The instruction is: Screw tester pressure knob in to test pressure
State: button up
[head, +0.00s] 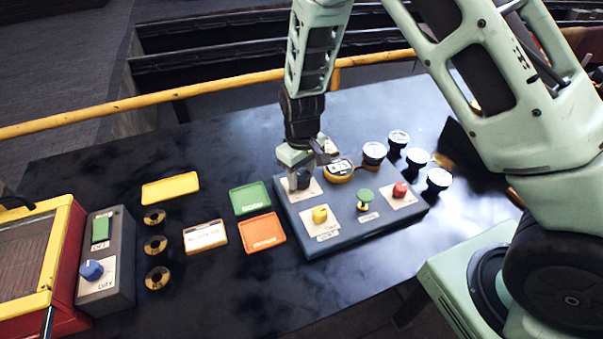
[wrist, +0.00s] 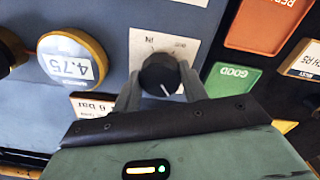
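The tester (head: 335,235) is a blue-grey box on the dark table. Its pressure knob (wrist: 159,75) is black with a white pointer line, on a white plate marked "IN". My gripper (head: 302,180) reaches down onto this knob at the tester's back left corner. In the wrist view the fingers (wrist: 160,90) sit on both sides of the knob, seemingly pressed against it. A yellow-rimmed round display (wrist: 72,62) beside the knob reads 4.75.
The tester also has a yellow knob (head: 320,214), a green knob (head: 364,198) and a red knob (head: 400,189). Several round gauges (head: 398,139) stand behind it. Green (head: 249,198), orange (head: 262,233) and yellow (head: 170,189) trays lie left. A grey switch box (head: 108,260) stands further left.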

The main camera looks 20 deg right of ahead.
aim_at(301, 176)
jog(key=shift+m, duration=0.8)
jog(key=o, duration=1)
notch_tip(301, 176, up, 18)
jog(key=b, duration=0.2)
jog(key=shift+f, duration=0.25)
jog(key=s+a+n, duration=0.2)
jog(key=s+a, duration=0.1)
jog(key=s, duration=1)
jog(key=s+a+n, duration=0.2)
jog(key=s+a, duration=0.1)
jog(key=s, duration=1)
jog(key=shift+s+a+r+n+y, duration=0.25)
jog(key=shift+s+n+y, duration=0.05)
jog(key=shift+n, duration=0.1)
